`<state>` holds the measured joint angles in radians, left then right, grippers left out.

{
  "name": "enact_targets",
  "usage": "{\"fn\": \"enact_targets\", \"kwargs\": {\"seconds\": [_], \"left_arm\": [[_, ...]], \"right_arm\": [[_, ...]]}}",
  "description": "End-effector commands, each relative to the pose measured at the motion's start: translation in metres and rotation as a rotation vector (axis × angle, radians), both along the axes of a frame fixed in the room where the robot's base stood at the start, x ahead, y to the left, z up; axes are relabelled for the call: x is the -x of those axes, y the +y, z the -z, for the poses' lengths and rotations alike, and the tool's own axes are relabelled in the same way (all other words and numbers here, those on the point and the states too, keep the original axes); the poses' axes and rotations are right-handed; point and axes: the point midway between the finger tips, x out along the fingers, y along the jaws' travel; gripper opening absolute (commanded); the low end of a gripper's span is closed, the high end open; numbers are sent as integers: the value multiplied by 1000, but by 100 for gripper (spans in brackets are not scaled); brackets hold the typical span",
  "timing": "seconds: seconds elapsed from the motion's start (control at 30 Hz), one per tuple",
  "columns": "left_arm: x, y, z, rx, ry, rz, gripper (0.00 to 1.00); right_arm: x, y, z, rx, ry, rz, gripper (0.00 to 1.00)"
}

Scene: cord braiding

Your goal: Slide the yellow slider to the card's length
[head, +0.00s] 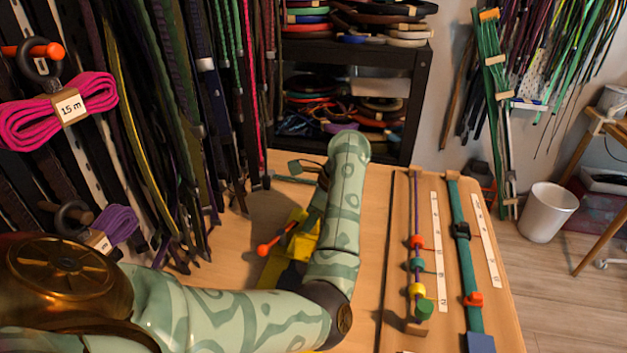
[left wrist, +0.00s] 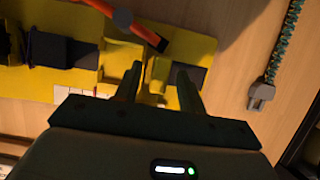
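A yellow slider (head: 416,290) sits on a narrow rail with a purple cord, between a teal slider (head: 416,265) and a green knob (head: 424,309). A white number strip (head: 438,250) lies beside the rail. My left gripper (left wrist: 158,70) is at a yellow fixture (left wrist: 120,62), its two fingers apart over the fixture's middle. No object is clearly held. In the head view my left forearm covers most of this gripper and part of the fixture (head: 305,240). A small white card with red marks (left wrist: 75,94) shows partly in the left wrist view. My right gripper is out of view.
An orange-tipped lever (head: 277,240) rises from the fixture. A second rail with a teal strap (head: 465,240) and another number strip (head: 486,240) lie to the right. Hanging cords crowd the left. A teal cord with a grey clip (left wrist: 260,93) lies beside the fixture.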

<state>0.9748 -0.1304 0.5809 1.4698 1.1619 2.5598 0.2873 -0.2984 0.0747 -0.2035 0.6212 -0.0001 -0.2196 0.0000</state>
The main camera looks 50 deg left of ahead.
Motion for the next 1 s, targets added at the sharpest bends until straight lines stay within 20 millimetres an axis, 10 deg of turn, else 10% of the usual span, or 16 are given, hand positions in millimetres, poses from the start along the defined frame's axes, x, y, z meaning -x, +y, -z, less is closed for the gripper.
{"fn": "enact_targets", "kwargs": {"seconds": [0.23,0.7,1.0], "left_arm": [[-3,-4,-14,1,-4,1,40],[-26,-43,-125,2,-5,2,40],[-33,-54,-151,1,-1,0,40]], "right_arm": [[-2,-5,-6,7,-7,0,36],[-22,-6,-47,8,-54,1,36],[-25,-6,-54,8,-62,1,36]]}}
